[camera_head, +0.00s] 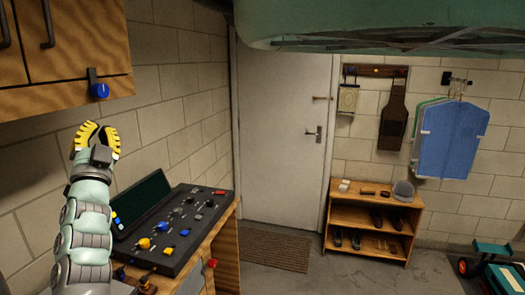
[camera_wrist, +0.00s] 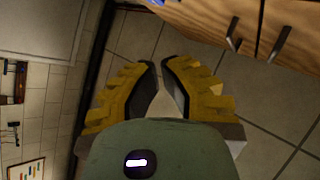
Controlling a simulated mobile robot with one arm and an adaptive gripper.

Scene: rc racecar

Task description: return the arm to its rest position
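My arm (camera_head: 85,225) rises at the left of the head view, bent upward beside the workbench. My gripper (camera_head: 97,136) has yellow fingers and is raised in front of the block wall, below the wooden wall cabinet. In the wrist view my gripper (camera_wrist: 158,66) shows a narrow gap between its fingertips, with only tiled wall behind it. It holds nothing and appears apart from everything around it.
The cabinet (camera_head: 75,65) hangs above, with a blue knob (camera_head: 101,91) on a dark bracket at its lower edge. A door (camera_head: 285,130), doormat (camera_head: 275,250) and shoe rack (camera_head: 345,215) stand beyond. Some floor is clear.

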